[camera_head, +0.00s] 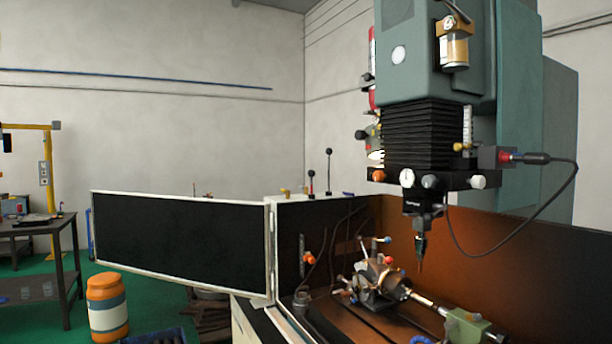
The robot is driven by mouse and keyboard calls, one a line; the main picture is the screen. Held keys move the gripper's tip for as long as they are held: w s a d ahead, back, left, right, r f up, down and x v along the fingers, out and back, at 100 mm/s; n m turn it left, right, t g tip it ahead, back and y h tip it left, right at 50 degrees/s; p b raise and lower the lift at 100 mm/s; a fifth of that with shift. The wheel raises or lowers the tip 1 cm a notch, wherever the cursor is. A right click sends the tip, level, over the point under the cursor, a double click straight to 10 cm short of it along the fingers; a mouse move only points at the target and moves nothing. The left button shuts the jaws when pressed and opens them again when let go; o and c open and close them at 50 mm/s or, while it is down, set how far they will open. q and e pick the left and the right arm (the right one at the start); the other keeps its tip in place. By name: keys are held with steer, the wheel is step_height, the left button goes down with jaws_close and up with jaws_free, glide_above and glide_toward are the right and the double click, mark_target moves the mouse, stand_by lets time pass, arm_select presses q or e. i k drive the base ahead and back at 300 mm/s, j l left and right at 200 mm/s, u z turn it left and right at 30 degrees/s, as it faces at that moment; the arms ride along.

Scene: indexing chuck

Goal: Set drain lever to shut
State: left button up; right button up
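No part is clearly marked as the drain lever, and I cannot tell which one it is. Small levers with blue and red knobs rise from the indexing chuck (378,284) on the machine bed. Neither of my grippers shows in this view.
The enclosure's dark door panel (180,240) stands swung out to the left. The milling head (430,140) with its spindle hangs over the chuck. An orange and white drum (108,307) stands on the green floor, and a dark workbench (45,228) is at far left.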

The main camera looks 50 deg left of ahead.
mark_target(311, 173)
steer(key=j, duration=0.3)
steer(key=k+j+z, duration=0.1)
steer(key=j, duration=0.2)
steer(key=k+j, duration=0.1)
steer(key=j, duration=0.25)
steer(key=j+z, duration=0.15)
steer(key=j, duration=0.5)
steer(key=k+j+z, duration=0.1)
steer(key=j, duration=0.5)
steer(key=k+j+z, duration=0.15)
steer(key=j, duration=0.5)
steer(key=i, duration=0.05)
